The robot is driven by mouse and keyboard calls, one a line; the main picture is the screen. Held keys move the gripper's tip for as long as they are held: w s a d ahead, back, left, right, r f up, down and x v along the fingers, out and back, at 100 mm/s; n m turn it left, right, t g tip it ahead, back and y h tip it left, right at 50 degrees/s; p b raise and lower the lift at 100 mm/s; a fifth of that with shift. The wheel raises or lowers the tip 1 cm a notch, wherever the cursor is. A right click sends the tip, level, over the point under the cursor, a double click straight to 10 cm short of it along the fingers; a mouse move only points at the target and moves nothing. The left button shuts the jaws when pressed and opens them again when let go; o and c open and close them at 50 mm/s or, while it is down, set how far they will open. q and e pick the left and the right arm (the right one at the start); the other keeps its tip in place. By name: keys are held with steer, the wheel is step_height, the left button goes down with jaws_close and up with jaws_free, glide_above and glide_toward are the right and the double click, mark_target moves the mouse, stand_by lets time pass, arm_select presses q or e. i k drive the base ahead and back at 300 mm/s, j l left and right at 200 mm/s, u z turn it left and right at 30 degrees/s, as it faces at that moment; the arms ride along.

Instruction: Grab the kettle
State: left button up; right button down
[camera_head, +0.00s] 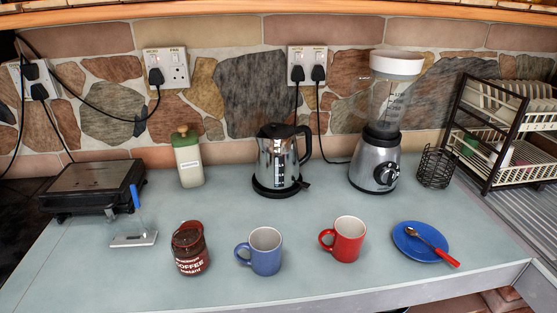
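The kettle (278,163) is silver with a black lid, a black handle on its right side and a black base. It stands upright on the pale grey-blue counter (220,215), near the back wall, about the middle of the view. Nothing covers it from the front. Neither of my grippers shows in the head view.
A blender (376,165) stands right of the kettle and a green-lidded jar (187,160) left of it. In front are a coffee jar (190,250), a blue mug (265,250) and a red mug (348,240). A black grill (92,186) and dish rack (500,130) flank the counter.

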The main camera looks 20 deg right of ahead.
mark_target(277, 165)
steer(key=l+u, duration=0.3)
steer(key=l, duration=0.15)
steer(key=k+l+u, duration=0.1)
steer(key=l+u, duration=0.2)
steer(key=k+l+u, duration=0.1)
steer(key=l+u, duration=0.2)
steer(key=l, duration=0.25)
